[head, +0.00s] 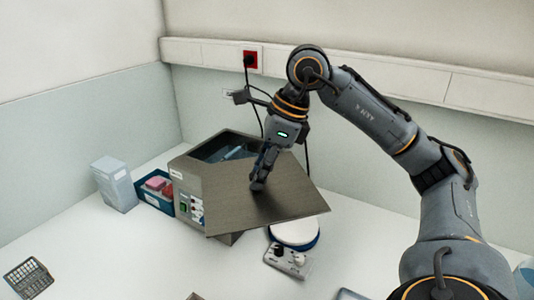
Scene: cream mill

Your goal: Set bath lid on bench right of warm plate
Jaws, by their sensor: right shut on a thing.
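My right gripper (257,186) is shut on the bath lid (285,200), a flat dark metal sheet, near its middle. The fingers cover whatever they grip on it. The lid is tilted in the picture and overlaps the front right of the bath (185,178), a grey box with an open top and a control panel on its front. I cannot tell if lid and bath touch. The warm plate (296,234), with a white round top and a grey knobbed front, stands right of the bath, partly hidden under the lid. My left gripper is not in view.
The bench (365,245) is bare right of the warm plate, up to my right arm. A clear container (114,184) and a blue tray (154,202) with pink items stand left of the bath. A dark rack (29,278) lies front left. Cables hang from a red socket (250,59).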

